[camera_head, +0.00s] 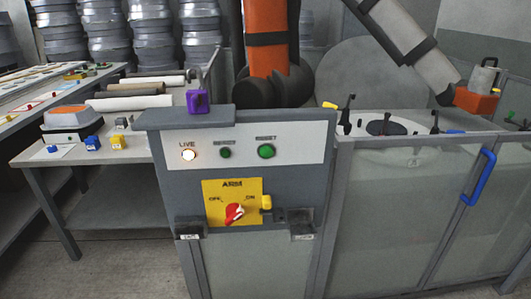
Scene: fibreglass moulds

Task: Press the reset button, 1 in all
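The reset button (266,151) is a round green button at the right of the pale panel on top of the grey control cabinet (255,262). The word above it reads RESET. A smaller green button or lamp (224,153) sits to its left, with a label too small to read surely. A lit white lamp (188,155) marked LIVE is at the far left of the panel. Neither of my grippers shows, and nothing covers the reset button.
Below the panel is a yellow ARM plate (217,188) with a red rotary switch (234,212). A purple object (197,101) stands on the cabinet top. A fenced cell with a blue handle (477,176) is at right, a worktable (50,190) at left. An orange arm (267,35) stands behind.

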